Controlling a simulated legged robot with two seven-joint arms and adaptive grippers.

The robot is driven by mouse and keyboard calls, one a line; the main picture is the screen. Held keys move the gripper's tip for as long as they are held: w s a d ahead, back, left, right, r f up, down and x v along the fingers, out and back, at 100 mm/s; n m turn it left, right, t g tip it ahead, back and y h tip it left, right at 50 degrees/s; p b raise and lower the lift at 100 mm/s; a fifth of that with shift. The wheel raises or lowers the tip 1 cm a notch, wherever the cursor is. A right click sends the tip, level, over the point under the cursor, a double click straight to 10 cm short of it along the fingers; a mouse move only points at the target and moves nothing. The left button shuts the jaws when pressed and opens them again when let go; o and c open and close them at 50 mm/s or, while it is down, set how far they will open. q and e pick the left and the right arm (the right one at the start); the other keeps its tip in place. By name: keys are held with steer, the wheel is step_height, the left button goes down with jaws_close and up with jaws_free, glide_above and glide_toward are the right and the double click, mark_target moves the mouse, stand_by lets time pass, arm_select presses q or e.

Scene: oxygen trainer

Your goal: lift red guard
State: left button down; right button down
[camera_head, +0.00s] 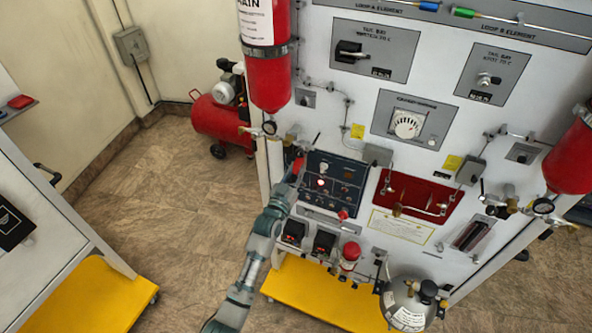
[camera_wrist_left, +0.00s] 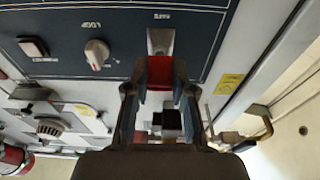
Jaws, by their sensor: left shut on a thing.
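The red guard (camera_wrist_left: 160,70) shows in the left wrist view, between my fingertips, at the edge of the dark control panel (camera_wrist_left: 115,65). My left gripper (camera_wrist_left: 160,95) is shut on the red guard. A grey metal piece is just beyond the guard. In the head view, my left gripper (camera_head: 292,180) reaches the left edge of the dark panel (camera_head: 335,180), where a small red part (camera_head: 298,165) shows at its tip. The arm and gripper hide part of the panel there. Whether the guard is raised cannot be told. My right gripper is not in view.
A large red cylinder (camera_head: 268,75) hangs above the gripper on the trainer's left side. A red recessed panel (camera_head: 412,195) is to the right. The floor at left is clear.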

arm_select(q)
steer(key=shift+r, duration=0.4)
steer(key=c, duration=1)
jaws_free()
steer(key=shift+w+f, duration=0.1)
steer(key=shift+f, duration=0.2)
steer(key=v, duration=1.1)
steer(key=shift+s+f, duration=0.2)
steer(key=shift+s, duration=0.15)
